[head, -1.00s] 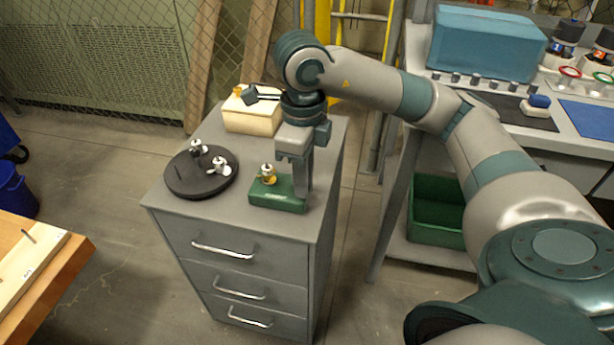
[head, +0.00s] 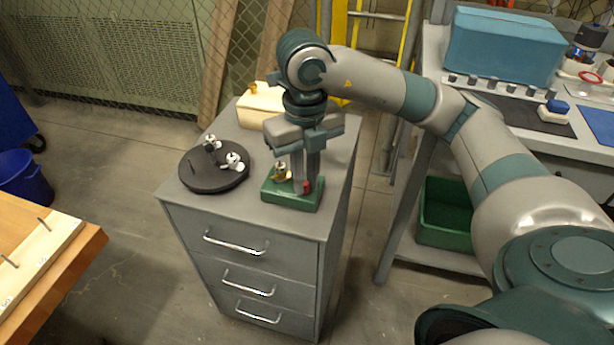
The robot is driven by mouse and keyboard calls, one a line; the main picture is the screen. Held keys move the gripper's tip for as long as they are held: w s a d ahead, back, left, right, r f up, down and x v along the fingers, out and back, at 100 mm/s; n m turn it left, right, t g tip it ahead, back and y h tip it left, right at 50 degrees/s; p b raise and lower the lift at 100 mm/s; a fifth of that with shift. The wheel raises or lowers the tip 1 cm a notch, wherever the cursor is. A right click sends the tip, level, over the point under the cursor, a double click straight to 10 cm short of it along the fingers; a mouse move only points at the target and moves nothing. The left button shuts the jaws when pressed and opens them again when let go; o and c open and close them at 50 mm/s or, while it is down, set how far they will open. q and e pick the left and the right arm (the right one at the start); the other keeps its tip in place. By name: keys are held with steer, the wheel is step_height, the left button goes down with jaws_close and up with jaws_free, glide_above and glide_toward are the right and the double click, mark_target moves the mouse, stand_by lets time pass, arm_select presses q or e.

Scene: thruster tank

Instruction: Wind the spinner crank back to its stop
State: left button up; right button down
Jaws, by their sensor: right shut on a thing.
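The spinner is a small green base (head: 283,197) on the top of the grey cabinet, with a brass and white fitting (head: 281,173) standing on it. My right gripper (head: 306,187) points down over the right end of the base. It is shut on the spinner crank, of which only a small red part shows low at the fingers. The fingers hide the rest of the crank, so its angle and its stop cannot be made out. My left gripper is not in view.
A black round plate (head: 213,180) with small white-topped fittings lies left of the green base. A cream block (head: 259,108) stands behind, partly hidden by my wrist. The cabinet (head: 245,216) has free top along its front edge. A workbench stands at the right.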

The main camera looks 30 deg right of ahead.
steer(key=shift+r, duration=0.1)
stand_by(0.3)
steer(key=c, duration=1.8)
jaws_free()
steer(key=shift+o, duration=0.2)
steer(key=shift+r, duration=0.1)
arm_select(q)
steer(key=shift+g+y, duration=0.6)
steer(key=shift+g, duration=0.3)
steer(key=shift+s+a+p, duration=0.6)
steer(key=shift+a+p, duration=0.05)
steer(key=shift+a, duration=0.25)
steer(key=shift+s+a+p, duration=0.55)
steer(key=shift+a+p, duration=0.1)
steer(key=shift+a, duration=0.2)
arm_select(e)
step_height(320, 180, up, 17)
